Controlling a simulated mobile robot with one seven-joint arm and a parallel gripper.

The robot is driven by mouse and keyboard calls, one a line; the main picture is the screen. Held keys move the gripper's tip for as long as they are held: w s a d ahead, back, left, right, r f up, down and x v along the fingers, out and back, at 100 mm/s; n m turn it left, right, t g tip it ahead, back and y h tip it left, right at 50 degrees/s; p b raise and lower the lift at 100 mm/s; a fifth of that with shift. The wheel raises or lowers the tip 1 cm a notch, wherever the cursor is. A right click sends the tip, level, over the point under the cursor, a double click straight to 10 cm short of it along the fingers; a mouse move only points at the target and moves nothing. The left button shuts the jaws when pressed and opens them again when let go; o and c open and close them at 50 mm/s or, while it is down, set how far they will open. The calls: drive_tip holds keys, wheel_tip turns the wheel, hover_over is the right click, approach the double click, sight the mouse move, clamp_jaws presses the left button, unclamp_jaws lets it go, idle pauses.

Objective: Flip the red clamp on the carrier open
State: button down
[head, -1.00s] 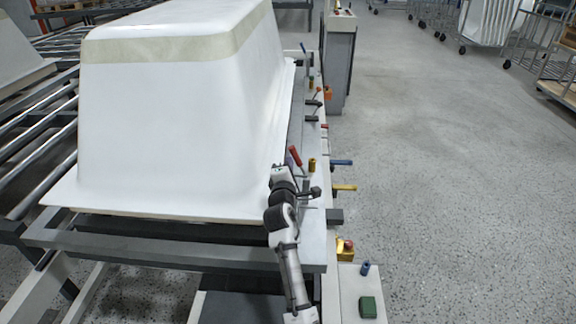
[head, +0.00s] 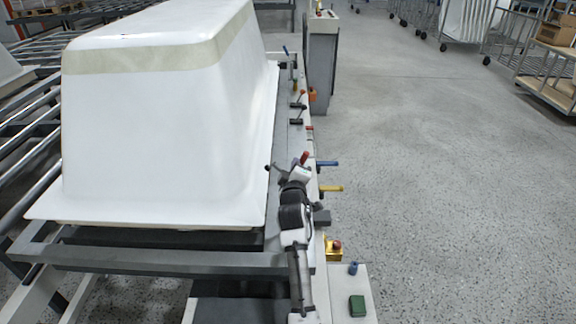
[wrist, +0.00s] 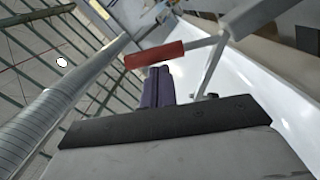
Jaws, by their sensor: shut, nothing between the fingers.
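The red clamp's handle (head: 304,158) stands at the right edge of the carrier (head: 150,262), leaning up and to the right; its lower part is hidden behind my gripper. In the wrist view the red handle (wrist: 153,54) runs across, joined at its right end to a metal lever arm. My gripper (wrist: 158,72) is shut and empty, its purple fingers with their tips just below the red handle. I cannot tell whether they touch it. In the head view my gripper (head: 300,172) is beside the clamp; its fingertips are not clear.
A white bathtub shell (head: 160,130) rests upside down on the carrier, just left of my arm. A blue handle (head: 327,163) and a yellow handle (head: 331,188) stick out on the right. A control box (head: 348,290) stands in front.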

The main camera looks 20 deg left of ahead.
drive_tip(key=shift+w+d+f+m+b, duration=0.25)
drive_tip(key=shift+d+m, duration=0.4)
drive_tip(key=shift+m, duration=0.4)
drive_tip(key=shift+w+d+f+m+b, duration=0.1)
drive_tip(key=shift+d+f+m, duration=0.25)
drive_tip(key=shift+d+m, duration=0.5)
drive_tip(key=shift+w+d+f+m+b, duration=0.1)
drive_tip(key=shift+w+d+f+m, duration=0.25)
drive_tip(key=shift+m, duration=0.85)
drive_tip(key=shift+s+d, duration=0.1)
drive_tip(key=shift+s, duration=0.05)
drive_tip(key=shift+r, duration=0.15)
